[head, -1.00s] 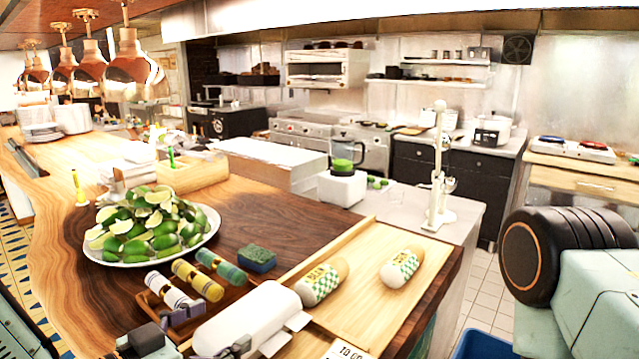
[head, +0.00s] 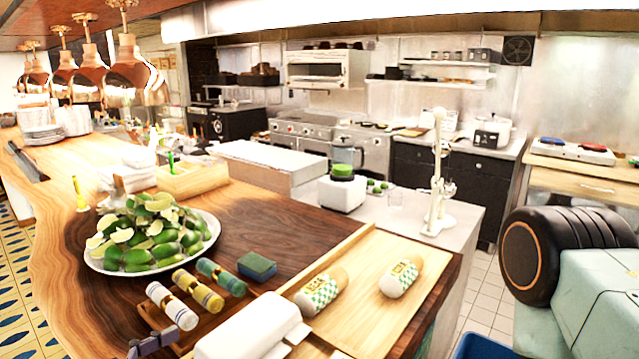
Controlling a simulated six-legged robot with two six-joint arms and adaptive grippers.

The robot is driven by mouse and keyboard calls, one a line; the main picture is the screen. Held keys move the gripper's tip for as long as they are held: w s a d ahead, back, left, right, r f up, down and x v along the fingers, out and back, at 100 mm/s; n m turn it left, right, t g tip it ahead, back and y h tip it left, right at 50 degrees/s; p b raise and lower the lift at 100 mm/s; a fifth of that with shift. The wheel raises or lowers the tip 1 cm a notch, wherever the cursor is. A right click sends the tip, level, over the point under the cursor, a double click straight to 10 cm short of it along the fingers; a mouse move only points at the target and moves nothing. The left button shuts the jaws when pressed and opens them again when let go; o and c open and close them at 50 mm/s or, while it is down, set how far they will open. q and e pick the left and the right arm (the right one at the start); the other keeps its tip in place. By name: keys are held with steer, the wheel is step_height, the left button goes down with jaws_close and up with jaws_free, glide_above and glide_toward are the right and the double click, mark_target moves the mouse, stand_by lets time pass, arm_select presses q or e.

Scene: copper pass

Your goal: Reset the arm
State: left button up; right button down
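A purple-grey piece, which looks like a fingertip of my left gripper (head: 152,346), shows at the bottom edge in the head view. It is just left of the wooden tray with the rolls and the white box. The rest of this gripper is out of frame, so I cannot tell whether it is open or shut. My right arm (head: 560,265) shows at the right edge as a black joint and pale green link. Its gripper is not in view.
A white box (head: 250,328), banded rolls (head: 198,290), a sponge (head: 257,266) and a plate of limes (head: 205,250) crowd the near counter. Two wrapped rolls lie on a wooden board (head: 370,310). A blender (head: 342,190) stands behind.

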mark_target(246, 334)
arm_select(q)
steer(key=shift+w+d+f+b, duration=0.2)
steer(key=shift+w+d+b, duration=0.1)
steer(key=shift+b, duration=0.45)
steer(key=shift+b+x, duration=0.7)
steer(key=shift+x, duration=0.65)
steer(key=shift+b+x, duration=0.3)
steer(key=shift+x, duration=2.85)
step_height(246, 334, up, 10)
steer(key=s, duration=0.1)
steer(key=shift+a+p, duration=0.45)
arm_select(e)
steer(key=shift+s+a+f, duration=0.3)
steer(key=shift+s+f, duration=0.1)
steer(key=shift+f, duration=0.2)
steer(key=shift+s+a+f, duration=0.25)
steer(key=shift+s+f, duration=0.1)
steer(key=shift+f, duration=0.2)
